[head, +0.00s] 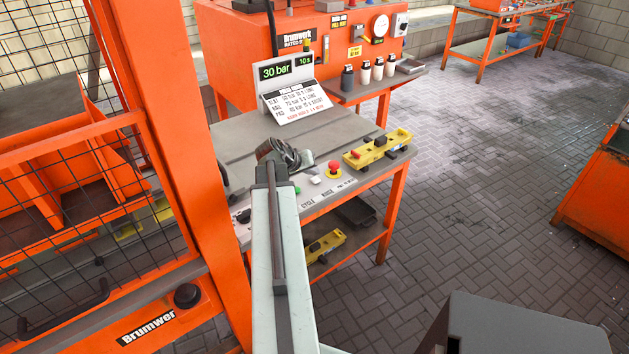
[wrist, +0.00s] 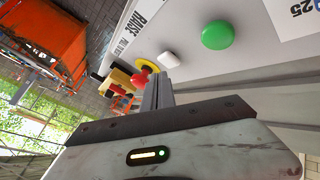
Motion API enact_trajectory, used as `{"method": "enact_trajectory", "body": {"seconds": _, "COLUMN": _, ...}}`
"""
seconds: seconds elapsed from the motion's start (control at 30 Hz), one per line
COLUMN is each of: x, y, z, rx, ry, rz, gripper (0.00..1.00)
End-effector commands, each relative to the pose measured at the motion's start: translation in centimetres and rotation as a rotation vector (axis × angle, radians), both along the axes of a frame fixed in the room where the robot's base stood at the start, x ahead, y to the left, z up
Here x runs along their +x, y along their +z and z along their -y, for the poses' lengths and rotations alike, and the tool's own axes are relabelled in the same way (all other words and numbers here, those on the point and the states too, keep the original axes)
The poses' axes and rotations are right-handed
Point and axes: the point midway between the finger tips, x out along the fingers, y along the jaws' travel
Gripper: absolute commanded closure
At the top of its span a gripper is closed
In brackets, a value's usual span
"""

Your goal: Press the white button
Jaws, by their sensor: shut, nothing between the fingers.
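The white button (head: 315,180) sits on the sloped front panel of the grey workbench, between a green button and a red mushroom button. It also shows in the wrist view (wrist: 169,59), close to the tip of my finger. My gripper (head: 285,157) is shut and empty, just left of and above the button row in the head view. In the wrist view my gripper (wrist: 160,90) points towards the panel, its tip just below the white button in the picture. Whether it touches the panel cannot be told.
The green button (wrist: 218,33) and red mushroom button (head: 334,167) flank the white one. A yellow control pendant (head: 378,149) lies on the bench's right end. A sign with a display (head: 289,88) stands behind. An orange mesh guard (head: 80,200) stands left.

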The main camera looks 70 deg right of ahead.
Motion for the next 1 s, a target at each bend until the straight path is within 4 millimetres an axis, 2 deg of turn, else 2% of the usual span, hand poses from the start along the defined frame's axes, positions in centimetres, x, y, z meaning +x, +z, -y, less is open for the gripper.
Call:
{"method": "enact_trajectory", "body": {"seconds": 0.63, "x": 0.04, "y": -0.02, "z": -0.02, "rx": 0.000, "ry": 0.000, "rz": 0.000, "gripper": 1.00}}
{"method": "enact_trajectory", "body": {"seconds": 1.0, "x": -0.13, "y": -0.88, "z": -0.03, "rx": 0.000, "ry": 0.001, "rz": -0.001, "gripper": 1.00}}
